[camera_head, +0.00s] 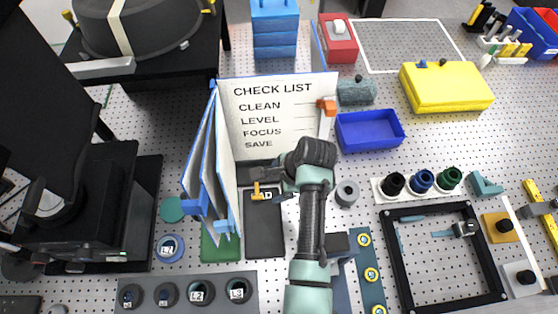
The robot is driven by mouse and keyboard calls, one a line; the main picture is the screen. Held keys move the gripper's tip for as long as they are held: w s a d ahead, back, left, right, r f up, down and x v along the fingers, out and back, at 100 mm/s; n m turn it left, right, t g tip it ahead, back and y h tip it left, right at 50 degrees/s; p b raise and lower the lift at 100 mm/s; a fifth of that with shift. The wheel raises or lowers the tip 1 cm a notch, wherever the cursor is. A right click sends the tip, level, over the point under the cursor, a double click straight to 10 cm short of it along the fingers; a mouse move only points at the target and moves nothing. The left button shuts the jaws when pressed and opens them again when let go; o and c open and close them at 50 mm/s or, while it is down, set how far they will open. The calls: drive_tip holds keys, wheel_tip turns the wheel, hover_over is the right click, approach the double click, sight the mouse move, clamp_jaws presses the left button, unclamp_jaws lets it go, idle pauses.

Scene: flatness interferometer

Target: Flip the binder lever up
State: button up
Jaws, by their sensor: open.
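An open binder with blue edges and several fanned pages (205,165) stands upright left of centre, its white "CHECK LIST" page (270,105) facing me. An orange piece (326,105) sits at that page's right edge. A small orange-yellow lever-like piece (257,191) shows below the page, over a dark plate (264,230) with partly hidden white lettering. I cannot tell for sure which orange piece is the binder lever. My gripper (255,176) is open, pointing left just below the page and close to the lower orange piece; contact cannot be told. My wrist hides part of the page's lower right.
A blue tray (370,131) and grey block (356,92) stand right of the page. A grey ring (346,193) is right of my arm. A black frame (400,270) lies at lower right. A row of labelled discs (188,293) lies at the front left.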

drive_tip(key=b+x, duration=0.3)
drive_tip(key=s+b+x, duration=0.1)
drive_tip(key=b+x, duration=0.2)
drive_tip(key=shift+s+f, duration=0.15)
drive_tip(key=shift+s, duration=0.05)
drive_tip(key=shift+b+x, duration=1.15)
drive_tip(key=shift+x, duration=0.55)
drive_tip(key=shift+a, duration=0.1)
drive_tip(key=c, duration=1.2)
drive_tip(key=shift+r, duration=0.3)
